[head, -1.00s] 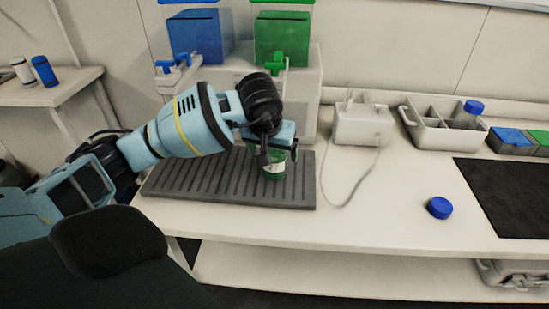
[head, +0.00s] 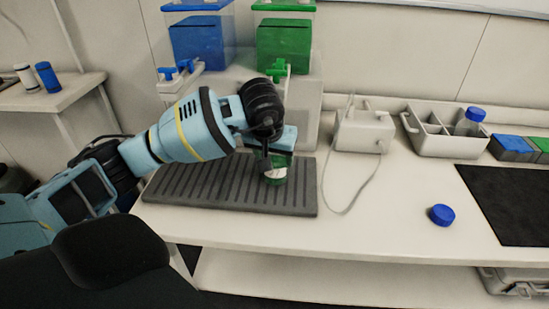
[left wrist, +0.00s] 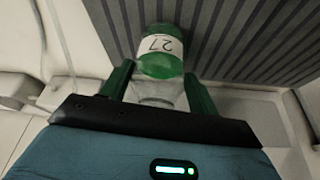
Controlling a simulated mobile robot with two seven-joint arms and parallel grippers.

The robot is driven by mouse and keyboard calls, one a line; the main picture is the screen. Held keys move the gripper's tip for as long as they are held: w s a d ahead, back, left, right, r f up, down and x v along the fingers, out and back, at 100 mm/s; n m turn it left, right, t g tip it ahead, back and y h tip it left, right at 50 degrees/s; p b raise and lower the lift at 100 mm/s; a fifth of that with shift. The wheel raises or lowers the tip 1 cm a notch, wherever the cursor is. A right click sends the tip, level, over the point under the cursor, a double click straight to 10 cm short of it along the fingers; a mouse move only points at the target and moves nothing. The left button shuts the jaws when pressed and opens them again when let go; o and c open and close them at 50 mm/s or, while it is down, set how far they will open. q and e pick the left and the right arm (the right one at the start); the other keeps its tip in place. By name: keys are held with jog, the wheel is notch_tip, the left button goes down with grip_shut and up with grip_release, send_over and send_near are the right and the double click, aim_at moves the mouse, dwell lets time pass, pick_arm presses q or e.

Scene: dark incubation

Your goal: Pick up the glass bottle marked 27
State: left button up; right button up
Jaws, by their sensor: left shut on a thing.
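The glass bottle marked 27 (left wrist: 160,55) shows in the left wrist view, with green contents and a white label. It also shows in the head view (head: 276,177) over the dark ribbed mat (head: 190,187). My left gripper (left wrist: 160,90) is shut on the bottle, one finger on each side of it; in the head view it (head: 272,160) comes from above. The gripper hides the bottle's upper part. Whether its base touches the mat is hard to tell. My right gripper is not in view.
Blue (head: 200,38) and green (head: 284,42) tanks with taps stand behind the mat. A white device (head: 364,130) with a cable and a grey divided caddy (head: 448,142) holding a blue-capped bottle stand to the right. A loose blue cap (head: 441,214) lies near the front edge.

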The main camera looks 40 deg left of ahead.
pick_arm(q)
jog(key=shift+r, duration=0.45)
jog(key=shift+s+r, duration=0.15)
jog(key=shift+s, duration=0.05)
jog(key=s+d, duration=0.3)
jog(key=s, duration=0.5)
jog(key=s+d+b, duration=0.1)
jog(key=s+d, duration=0.2)
jog(key=s, duration=0.5)
jog(key=shift+s, duration=0.3)
jog(key=shift+d, duration=0.1)
